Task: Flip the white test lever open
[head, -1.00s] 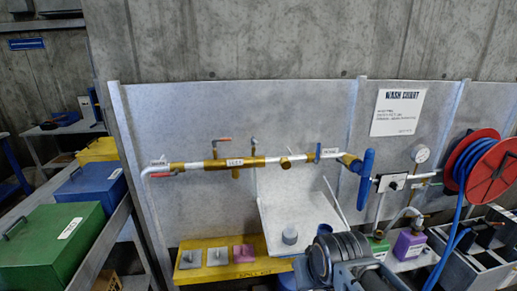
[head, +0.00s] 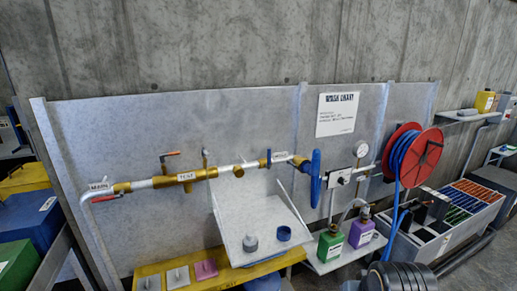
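A small pale, greyish lever (head: 205,154) stands upright on top of this section, right of the TEST label. It is too small to tell its exact color or setting. An orange-red lever (head: 170,154) sits left of it, lying roughly level. A red lever (head: 106,198) is under the MAIN label. My gripper is not in view; only dark rounded parts, probably of my arm, show at the bottom.
A tilted white tray (head: 262,215) with two small cups juts out below the pipe. A yellow bench (head: 230,273) lies below. Green (head: 330,246) and purple (head: 361,232) containers stand right, near a red hose reel (head: 413,155). Boxes stand at the left.

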